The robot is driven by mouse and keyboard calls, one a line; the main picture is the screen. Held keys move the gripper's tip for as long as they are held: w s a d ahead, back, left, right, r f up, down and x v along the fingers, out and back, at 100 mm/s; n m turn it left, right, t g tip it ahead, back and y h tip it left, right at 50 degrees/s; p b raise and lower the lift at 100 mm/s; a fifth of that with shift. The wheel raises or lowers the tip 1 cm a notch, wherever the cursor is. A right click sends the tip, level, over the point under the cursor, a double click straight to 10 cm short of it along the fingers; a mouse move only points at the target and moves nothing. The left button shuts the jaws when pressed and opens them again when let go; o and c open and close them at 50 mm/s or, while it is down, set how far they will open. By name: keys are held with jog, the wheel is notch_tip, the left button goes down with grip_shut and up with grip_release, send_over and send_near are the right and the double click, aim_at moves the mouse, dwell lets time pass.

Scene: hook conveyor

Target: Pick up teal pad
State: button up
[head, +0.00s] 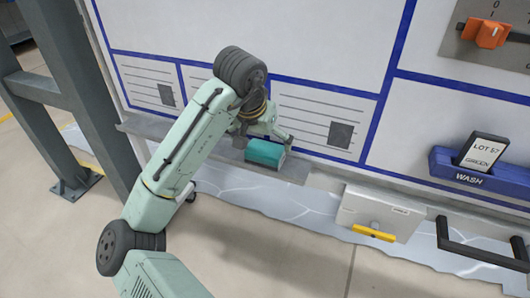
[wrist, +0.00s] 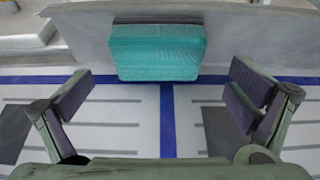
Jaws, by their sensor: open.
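The teal pad (head: 265,153) is a small block with a dark grey edge, on a narrow grey ledge (head: 294,170) along the foot of the white board. In the wrist view the teal pad (wrist: 158,50) shows at the top middle, ahead of the fingertips. My gripper (head: 268,138) is at the pad in the head view, its far finger partly showing behind it. In the wrist view my gripper (wrist: 160,95) is open and empty, its two fingers wide apart, left and right of the pad's line.
A grey panel with a yellow handle (head: 374,233) and a dark handle (head: 480,246) stick out low. A dark steel post (head: 75,90) stands left.

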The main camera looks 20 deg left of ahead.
aim_at(265, 148)
jog(key=x, duration=0.4)
jog(key=shift+d+f+p, duration=0.1)
jog(key=shift+f+p, duration=0.05)
jog(key=shift+p, duration=0.2)
jog(key=shift+c, duration=0.4)
jog(key=c, duration=1.1)
jog(key=shift+r, duration=0.7)
notch_tip(265, 148, up, 2)
jog(key=shift+r+b, duration=0.1)
jog(key=shift+b, duration=0.4)
jog(key=s+d, duration=0.1)
jog(key=s, duration=0.4)
jog(key=s+d+r+b, duration=0.1)
jog(key=s+d, duration=0.1)
jog(key=s, duration=0.3)
jog(key=s+d+b, duration=0.1)
jog(key=s, duration=0.4)
jog(key=shift+s+d+r, duration=0.25)
jog(key=shift+d, duration=0.15)
